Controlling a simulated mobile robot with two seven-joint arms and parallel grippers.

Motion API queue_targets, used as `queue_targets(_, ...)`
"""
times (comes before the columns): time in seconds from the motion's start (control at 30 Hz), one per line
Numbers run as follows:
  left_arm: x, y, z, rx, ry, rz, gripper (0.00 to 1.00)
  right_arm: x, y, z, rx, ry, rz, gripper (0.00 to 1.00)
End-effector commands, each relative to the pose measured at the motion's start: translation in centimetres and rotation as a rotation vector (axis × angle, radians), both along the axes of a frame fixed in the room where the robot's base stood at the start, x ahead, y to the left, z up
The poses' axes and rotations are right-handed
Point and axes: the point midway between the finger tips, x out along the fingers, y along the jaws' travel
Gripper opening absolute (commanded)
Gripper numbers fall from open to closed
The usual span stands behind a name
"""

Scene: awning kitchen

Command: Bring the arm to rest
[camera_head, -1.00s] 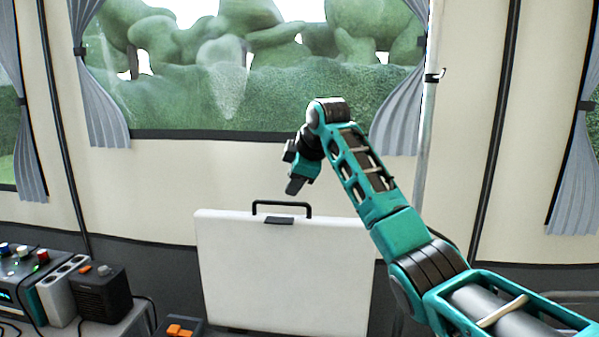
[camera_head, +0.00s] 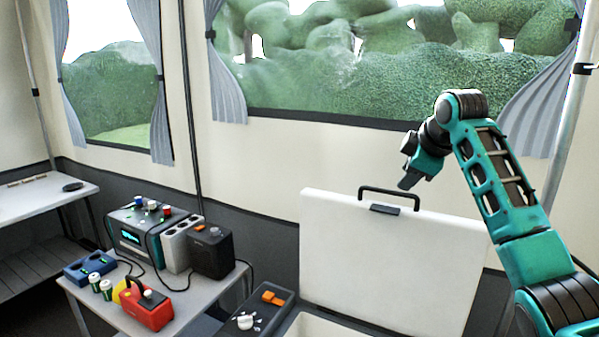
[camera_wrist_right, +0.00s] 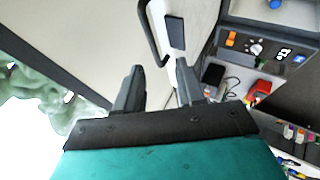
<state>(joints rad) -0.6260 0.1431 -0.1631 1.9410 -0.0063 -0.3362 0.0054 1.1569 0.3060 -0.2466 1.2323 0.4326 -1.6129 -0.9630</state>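My right arm (camera_head: 497,185), teal and black, comes in from the lower right of the head view and is bent at a raised elbow. Its gripper (camera_head: 408,180) points down, just above and to the right of the black handle on an upright white lid. In the right wrist view the two dark fingers stand apart with nothing between them, so the gripper (camera_wrist_right: 160,82) is open and empty. My left arm and gripper are not in view.
The white lid (camera_head: 385,260) stands up beside a dark panel with an orange switch (camera_head: 273,297). A small table (camera_head: 208,325) at left holds a red device (camera_head: 147,305), several boxes and cables. A white bench (camera_head: 40,205) is at far left. A curtained window is behind.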

Motion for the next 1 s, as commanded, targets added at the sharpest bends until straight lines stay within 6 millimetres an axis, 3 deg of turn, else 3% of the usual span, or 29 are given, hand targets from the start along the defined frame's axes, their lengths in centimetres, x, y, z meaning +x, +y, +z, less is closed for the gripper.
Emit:
queue_targets(0.03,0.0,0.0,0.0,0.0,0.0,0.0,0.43,0.0,0.4,-2.4,0.012,0.006,-0.012,0.38)
queue_targets(0.2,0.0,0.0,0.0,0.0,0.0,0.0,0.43,-0.4,1.7,-10.2,0.072,-0.011,-0.077,0.38)
queue_targets(0.47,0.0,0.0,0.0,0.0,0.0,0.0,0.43,-3.6,3.8,-21.0,0.184,-0.042,-0.171,0.38)
queue_targets(0.7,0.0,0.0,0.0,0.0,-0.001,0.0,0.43,-9.0,5.6,-29.3,0.303,-0.066,-0.255,0.38)
queue_targets(1.0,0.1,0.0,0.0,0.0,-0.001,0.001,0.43,-18.0,7.6,-36.7,0.466,-0.09,-0.365,0.38)
